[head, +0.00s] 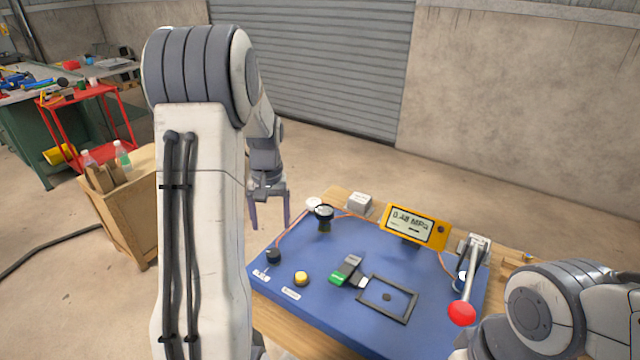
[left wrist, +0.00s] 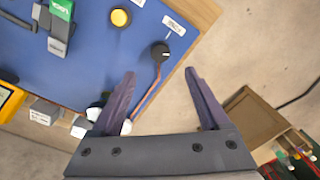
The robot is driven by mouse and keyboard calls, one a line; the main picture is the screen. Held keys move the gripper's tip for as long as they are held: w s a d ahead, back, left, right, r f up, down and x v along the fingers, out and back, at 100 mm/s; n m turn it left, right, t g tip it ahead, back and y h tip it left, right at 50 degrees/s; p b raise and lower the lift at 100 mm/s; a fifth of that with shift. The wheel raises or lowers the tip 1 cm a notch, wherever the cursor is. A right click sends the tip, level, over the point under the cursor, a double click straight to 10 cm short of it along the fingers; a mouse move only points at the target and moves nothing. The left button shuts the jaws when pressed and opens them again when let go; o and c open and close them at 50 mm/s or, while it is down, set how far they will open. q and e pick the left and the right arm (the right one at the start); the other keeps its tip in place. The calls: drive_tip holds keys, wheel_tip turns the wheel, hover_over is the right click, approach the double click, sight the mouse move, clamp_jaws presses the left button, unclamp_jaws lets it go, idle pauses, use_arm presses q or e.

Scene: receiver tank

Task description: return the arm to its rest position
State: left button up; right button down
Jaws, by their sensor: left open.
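My left arm rises large on the left of the head view and bends over at the top. My left gripper (head: 270,226) points down, open and empty, above the left back edge of the blue panel (head: 340,318). In the left wrist view its two fingers (left wrist: 162,88) are spread apart, with the panel's edge and the floor below them. Nothing is between the fingers. Part of my right arm shows at the lower right of the head view; its gripper is out of sight.
A wooden crate (head: 122,220) and red cart (head: 92,125) stand left.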

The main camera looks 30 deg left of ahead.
use_arm(q)
drive_tip(key=s+d+r+m, duration=0.2)
drive_tip(key=d+m, duration=0.1)
drive_tip(key=d, duration=0.8)
drive_tip(key=s+d+r+m, duration=0.3)
drive_tip(key=d+m, duration=0.1)
drive_tip(key=d, duration=0.8)
drive_tip(key=s+d+m, duration=0.3)
drive_tip(key=s+d, duration=0.2)
drive_tip(key=s, duration=0.3)
drive_tip(key=s+d+m+h, duration=0.1)
drive_tip(key=s+d+m, duration=0.3)
drive_tip(key=s, duration=0.4)
drive_tip(key=shift+s+d+r, duration=0.2)
drive_tip(key=shift+s+d, duration=0.1)
drive_tip(key=shift+d, duration=0.6)
